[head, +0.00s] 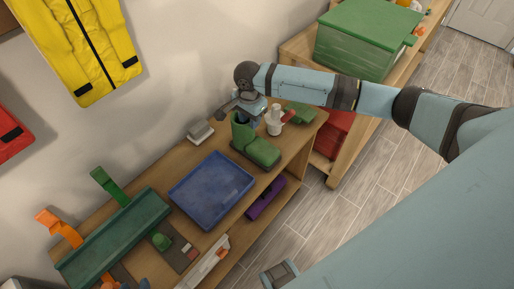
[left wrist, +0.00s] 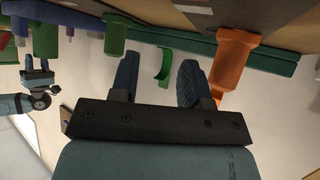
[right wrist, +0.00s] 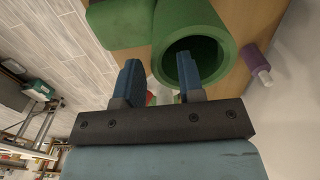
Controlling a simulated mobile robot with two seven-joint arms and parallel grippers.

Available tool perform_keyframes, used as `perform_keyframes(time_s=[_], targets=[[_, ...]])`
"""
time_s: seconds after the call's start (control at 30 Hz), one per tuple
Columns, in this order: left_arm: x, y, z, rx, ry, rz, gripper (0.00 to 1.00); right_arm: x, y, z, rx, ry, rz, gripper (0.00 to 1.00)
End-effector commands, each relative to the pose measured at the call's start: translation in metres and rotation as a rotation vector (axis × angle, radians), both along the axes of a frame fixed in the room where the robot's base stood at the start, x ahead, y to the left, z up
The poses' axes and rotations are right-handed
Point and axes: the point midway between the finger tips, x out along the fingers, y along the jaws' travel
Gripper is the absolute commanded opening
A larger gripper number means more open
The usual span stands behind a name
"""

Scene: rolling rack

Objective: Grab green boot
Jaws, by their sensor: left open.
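The green boot (head: 262,152) stands upright on the wooden table, its shaft toward the wall and its toe toward the front. My right gripper (head: 243,112) is just above the shaft. In the right wrist view, the round open top of the boot (right wrist: 222,55) is in front of my right gripper (right wrist: 160,80). Its fingers are apart, one near the rim and one outside it; contact cannot be told. My left gripper (left wrist: 158,75) is open with nothing between its fingers, facing the green rack and an orange piece (left wrist: 236,58).
A blue tray (head: 212,190) lies left of the boot. A white bottle (head: 274,119) stands close to its right, with a grey object (head: 200,132) to its left. A green rack (head: 115,240) fills the table's left end. A green-lidded box (head: 365,40) is at the back right.

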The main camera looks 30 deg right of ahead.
Motion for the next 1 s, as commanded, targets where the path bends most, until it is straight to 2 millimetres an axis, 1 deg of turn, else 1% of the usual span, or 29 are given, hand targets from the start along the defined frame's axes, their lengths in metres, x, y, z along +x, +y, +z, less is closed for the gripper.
perform_keyframes(time_s=[0.03, 0.13, 0.23, 0.4, 0.43, 0.47, 0.5, 0.57, 0.6, 1.0], targets=[[0.000, 0.000, -0.002, -0.001, 0.001, 0.001, 0.43, 0.000, 0.000, -0.008, 0.000, 0.001, -0.001, 0.35], [0.000, 0.000, -0.002, -0.001, 0.001, 0.001, 0.43, 0.000, 0.000, -0.018, 0.000, -0.001, 0.001, 0.35], [0.001, 0.000, -0.002, -0.002, 0.000, 0.001, 0.43, 0.000, 0.000, -0.022, 0.000, -0.001, 0.001, 0.35], [0.001, 0.000, -0.001, -0.002, 0.000, 0.001, 0.43, 0.000, 0.000, -0.022, 0.000, -0.001, 0.001, 0.35], [0.001, 0.000, -0.001, -0.002, 0.000, 0.001, 0.43, 0.000, 0.000, -0.022, 0.000, -0.001, 0.001, 0.33], [0.001, 0.000, -0.001, -0.002, 0.000, 0.001, 0.43, 0.000, 0.000, -0.022, 0.000, -0.001, 0.001, 0.26], [0.001, 0.000, -0.001, -0.001, 0.000, 0.002, 0.43, 0.000, 0.000, -0.022, 0.000, -0.001, 0.001, 0.17], [0.001, 0.000, -0.001, -0.001, 0.000, 0.002, 0.43, 0.000, 0.000, -0.022, 0.000, -0.001, 0.001, 0.03], [0.001, 0.000, -0.001, -0.001, 0.000, 0.002, 0.43, 0.000, 0.000, -0.022, 0.000, -0.001, 0.001, 0.00], [0.001, 0.000, -0.002, 0.000, 0.000, 0.001, 0.43, 0.000, 0.000, -0.022, 0.000, 0.000, 0.001, 0.00]])
